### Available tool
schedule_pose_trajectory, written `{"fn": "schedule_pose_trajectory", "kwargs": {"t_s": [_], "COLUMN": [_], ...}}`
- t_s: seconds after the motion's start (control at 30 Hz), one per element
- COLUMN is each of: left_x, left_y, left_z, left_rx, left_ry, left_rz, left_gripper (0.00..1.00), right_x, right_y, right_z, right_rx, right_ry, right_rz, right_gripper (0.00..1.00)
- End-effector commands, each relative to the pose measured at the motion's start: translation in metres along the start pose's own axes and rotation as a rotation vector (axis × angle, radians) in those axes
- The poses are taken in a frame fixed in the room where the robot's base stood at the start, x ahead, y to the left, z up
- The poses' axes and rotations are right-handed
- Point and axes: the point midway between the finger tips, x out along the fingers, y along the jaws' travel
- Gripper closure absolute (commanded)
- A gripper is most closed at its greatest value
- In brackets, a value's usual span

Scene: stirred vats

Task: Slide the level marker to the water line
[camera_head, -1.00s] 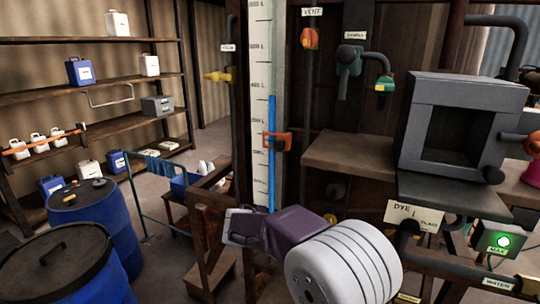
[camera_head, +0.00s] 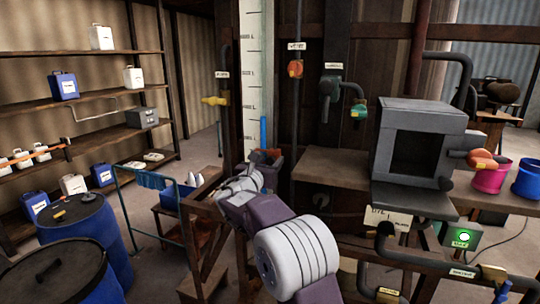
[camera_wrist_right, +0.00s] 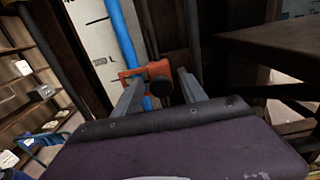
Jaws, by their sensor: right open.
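A tall white scale (camera_head: 256,70) with tick marks stands upright at the centre. The blue water column (camera_head: 263,131) rises along it and ends partway up. The orange level marker (camera_wrist_right: 151,70) sits across the column, below the water's top; its dark knob (camera_wrist_right: 162,89) faces me. In the head view my right gripper (camera_head: 265,161) is in front of the marker and hides most of it. In the right wrist view the open fingers (camera_wrist_right: 159,80) stand on either side of the knob. I cannot tell whether they touch it. My left gripper is not in view.
A yellow-handled valve (camera_head: 215,100) is left of the scale and the vent valve (camera_head: 295,69) is right of it. A wooden ledge (camera_head: 335,169) and a dark box (camera_head: 425,120) stand to the right. Blue drums (camera_head: 85,222) and shelves (camera_head: 90,95) are at left.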

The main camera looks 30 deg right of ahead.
Motion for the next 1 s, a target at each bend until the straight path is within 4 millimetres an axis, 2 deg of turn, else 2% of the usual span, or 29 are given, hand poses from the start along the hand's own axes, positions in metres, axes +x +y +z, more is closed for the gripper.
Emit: {"fn": "schedule_pose_trajectory", "kwargs": {"t_s": [0.27, 0.3, 0.47, 0.5, 1.0], "left_x": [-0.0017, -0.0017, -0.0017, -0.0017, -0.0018], "left_y": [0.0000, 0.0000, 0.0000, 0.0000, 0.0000], "left_z": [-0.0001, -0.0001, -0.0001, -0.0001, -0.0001], "left_rx": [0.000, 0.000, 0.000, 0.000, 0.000], "left_ry": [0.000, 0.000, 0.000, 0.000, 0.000], "left_rz": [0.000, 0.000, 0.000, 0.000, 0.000], "left_gripper": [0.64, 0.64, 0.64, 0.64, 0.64], "right_x": [0.0049, 0.0049, 0.0047, 0.0047, 0.0046], "right_y": [0.0002, 0.0001, 0.0000, 0.0000, -0.0001], "right_z": [-0.0006, -0.0007, -0.0006, -0.0007, -0.0008], "right_rx": [0.001, 0.001, 0.001, 0.001, 0.000], "right_ry": [0.000, 0.000, 0.000, 0.000, 0.001], "right_rz": [0.001, 0.001, 0.000, 0.000, 0.000], "right_gripper": [0.51, 0.54, 0.98, 1.00, 1.00]}}
